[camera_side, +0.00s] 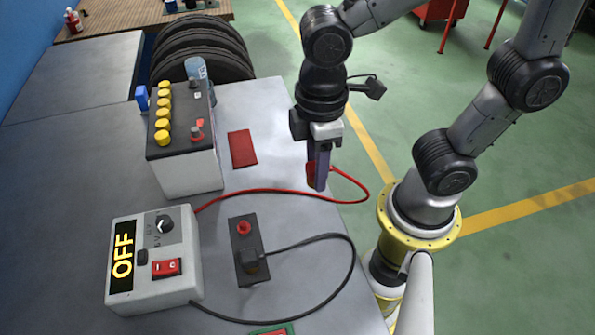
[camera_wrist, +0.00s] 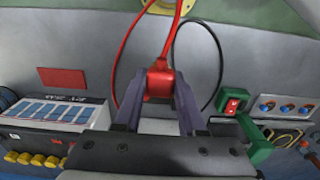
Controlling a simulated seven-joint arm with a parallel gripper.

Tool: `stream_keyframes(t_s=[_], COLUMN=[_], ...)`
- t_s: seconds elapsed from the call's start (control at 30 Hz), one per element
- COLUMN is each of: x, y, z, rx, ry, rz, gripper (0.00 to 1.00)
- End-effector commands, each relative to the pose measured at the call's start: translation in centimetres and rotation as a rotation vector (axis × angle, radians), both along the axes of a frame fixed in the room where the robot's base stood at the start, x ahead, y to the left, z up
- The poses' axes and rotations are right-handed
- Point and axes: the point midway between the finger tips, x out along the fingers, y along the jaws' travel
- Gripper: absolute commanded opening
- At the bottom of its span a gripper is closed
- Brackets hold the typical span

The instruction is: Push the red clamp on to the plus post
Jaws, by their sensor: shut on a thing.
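The red clamp (camera_side: 311,171) is held between the fingers of my gripper (camera_side: 318,186), pointing down, off the right edge of the bench or above it; I cannot tell which. In the wrist view the red clamp (camera_wrist: 160,82) sits between both purple fingers, with its red cable running up and away. The battery (camera_side: 185,145) stands upright to the left, apart from the gripper. Its top has a row of yellow caps, a post with red at its base (camera_side: 197,134) near the front, and a grey post (camera_side: 196,96) at the back.
The charger (camera_side: 190,265) reads OFF. A dark holder (camera_side: 239,246) carries the black clamp (camera_side: 252,261) and a red peg (camera_side: 243,227). A red mat (camera_side: 242,148) lies between battery and gripper. A bottle (camera_side: 197,70) and tyres (camera_side: 205,40) stand behind. Red and black cables loop across the bench.

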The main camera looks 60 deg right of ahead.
Motion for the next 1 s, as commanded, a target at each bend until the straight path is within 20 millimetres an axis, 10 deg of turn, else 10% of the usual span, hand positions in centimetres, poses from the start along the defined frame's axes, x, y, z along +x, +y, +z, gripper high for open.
stream_keyframes(t_s=[0.57,1.0], x=[0.3,12.3], y=[0.2,3.9], z=[1.5,9.4], rx=[-0.004,0.011], ry=[0.006,-0.025], rz=[0.057,0.12], gripper=[0.0,0.0])
